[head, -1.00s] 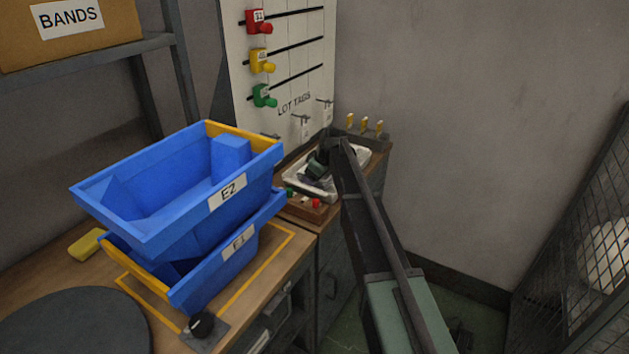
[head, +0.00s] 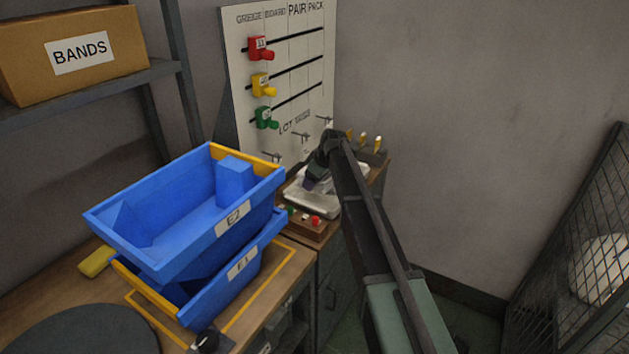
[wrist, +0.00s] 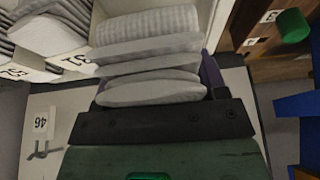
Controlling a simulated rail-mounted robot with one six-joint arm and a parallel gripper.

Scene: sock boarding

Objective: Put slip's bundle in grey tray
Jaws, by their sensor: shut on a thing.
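My gripper (head: 317,178) is at the side bench, low over a pale grey-white tray-like thing (head: 302,204). In the wrist view my gripper (wrist: 150,92) is shut on a grey folded sock bundle (wrist: 145,68), which shows as several stacked layers right beyond the dark palm. A dark purple piece (wrist: 212,74) shows beside the bundle's right end. In the head view the bundle is too small to make out. I cannot tell whether the bundle touches what is below it. No slip is readable.
Stacked blue bins (head: 200,212) stand left of my arm. A numbered tag (wrist: 41,122) and more grey socks (wrist: 50,32) show in the wrist view. A mesh cage (head: 575,260) stands right.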

